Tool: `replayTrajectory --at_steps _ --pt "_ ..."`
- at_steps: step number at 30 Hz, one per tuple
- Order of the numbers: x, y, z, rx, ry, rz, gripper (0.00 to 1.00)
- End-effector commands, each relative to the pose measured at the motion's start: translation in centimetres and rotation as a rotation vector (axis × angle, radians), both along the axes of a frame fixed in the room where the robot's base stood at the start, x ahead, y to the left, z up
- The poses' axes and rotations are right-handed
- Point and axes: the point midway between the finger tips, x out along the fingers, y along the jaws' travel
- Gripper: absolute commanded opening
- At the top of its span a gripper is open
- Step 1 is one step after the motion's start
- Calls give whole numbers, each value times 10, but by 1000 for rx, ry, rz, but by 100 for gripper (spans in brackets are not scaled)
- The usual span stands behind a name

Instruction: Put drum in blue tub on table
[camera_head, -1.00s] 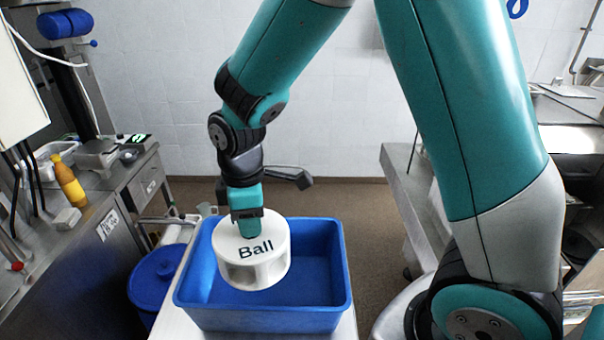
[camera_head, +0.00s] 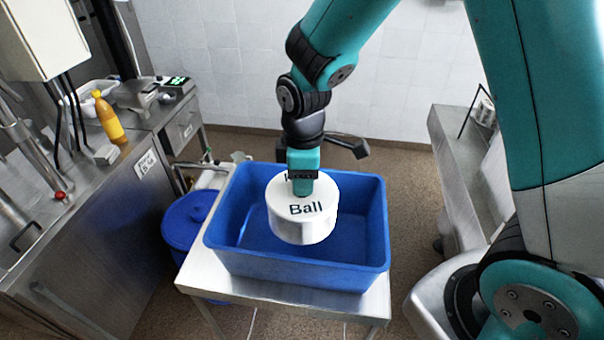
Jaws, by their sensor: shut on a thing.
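The blue tub (camera_head: 300,268) is a rectangular open bin on a metal table (camera_head: 270,293). The drum is over the tub's opening, within its rim as seen from here. I cannot tell how far its underside is above the tub's floor. The visible floor of the tub is bare.
A round blue bin (camera_head: 188,222) stands left of the table. A steel counter at left holds an orange-yellow bottle (camera_head: 108,118) and a scale (camera_head: 137,93). Another steel bench (camera_head: 455,150) is at right. Brown floor shows between the table and that bench.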

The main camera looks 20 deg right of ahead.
Motion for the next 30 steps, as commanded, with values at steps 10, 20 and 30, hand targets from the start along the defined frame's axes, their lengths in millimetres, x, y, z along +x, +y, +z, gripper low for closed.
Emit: replayTrajectory --at_steps 10,20,30 --pt "0 1 -38 0 -1 2 7" --pt "0 1 -69 0 -1 2 7" --pt "0 1 -91 0 -1 2 7"
